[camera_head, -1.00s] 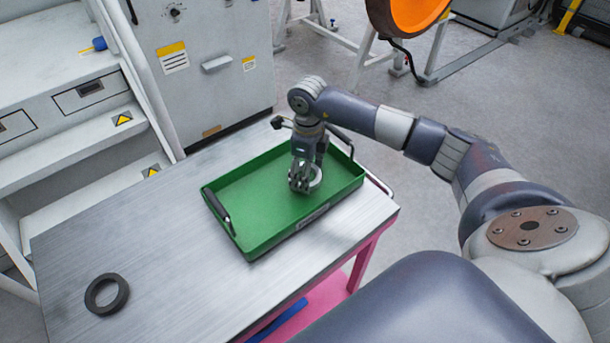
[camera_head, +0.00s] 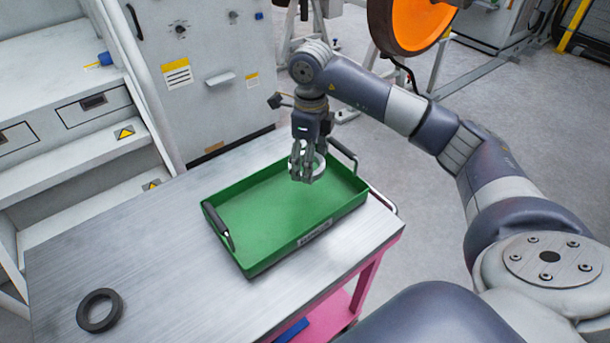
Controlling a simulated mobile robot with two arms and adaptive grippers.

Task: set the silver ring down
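The silver ring (camera_head: 318,163) is at the fingers of my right gripper (camera_head: 307,176), partly hidden by them. The gripper points down and appears shut on the ring. It holds the ring over the back right part of the green tray (camera_head: 262,262). The ring appears raised above the tray floor. My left gripper is not in view.
The tray stands on a metal-topped cart (camera_head: 150,235) with a pink frame and has dark handles at its ends. A dark ring (camera_head: 100,310) lies on the cart's front left. Bare tabletop lies between them. A grey cabinet (camera_head: 200,80) and steps (camera_head: 75,150) stand behind.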

